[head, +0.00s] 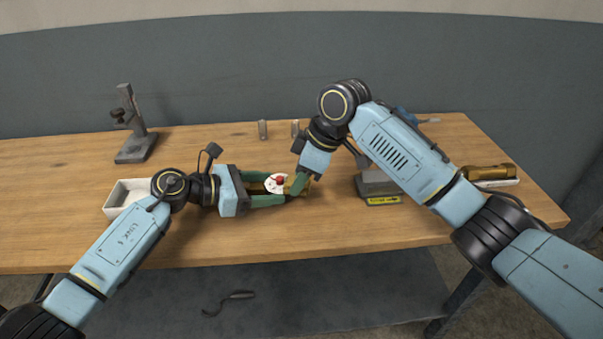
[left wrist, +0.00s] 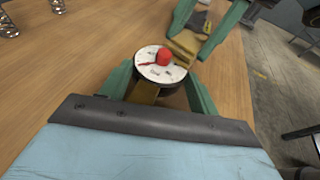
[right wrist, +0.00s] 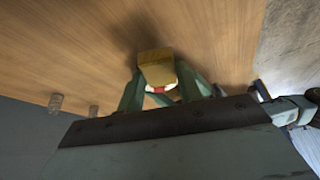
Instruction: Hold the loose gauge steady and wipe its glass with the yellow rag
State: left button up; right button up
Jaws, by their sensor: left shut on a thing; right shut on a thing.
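The gauge (head: 271,186) has a round white dial, a dark rim and a red round piece on its face. My left gripper (head: 283,190) is shut on it above the table; the dial (left wrist: 150,73) faces up between the green fingers in the left wrist view. My right gripper (head: 301,184) is shut on the yellow rag (left wrist: 184,46), a folded brownish-yellow pad at the dial's edge. In the right wrist view the rag (right wrist: 156,66) hides most of the gauge. I cannot tell whether the rag touches the glass.
A white open box (head: 117,207) is beside my left arm. A grey stand (head: 134,146) is at the back left. Two small metal cylinders (head: 262,130) stand behind the grippers. A grey block with a yellow label (head: 382,200) and a brass cylinder (head: 487,172) are to the right.

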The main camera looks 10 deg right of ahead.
jog(key=shift+r, duration=3)
pick_arm(q)
jog(key=o, duration=1.2)
jog(key=shift+o, duration=0.2)
jog(key=shift+a, duration=0.15)
jog(key=v, duration=1.1)
jog(key=shift+s+a+r, duration=0.1)
jog(key=shift+s+a, duration=0.05)
jog(key=shift+a, duration=0.15)
jog(key=shift+s, duration=0.15)
pick_arm(e)
jog(key=shift+s+f, duration=0.1)
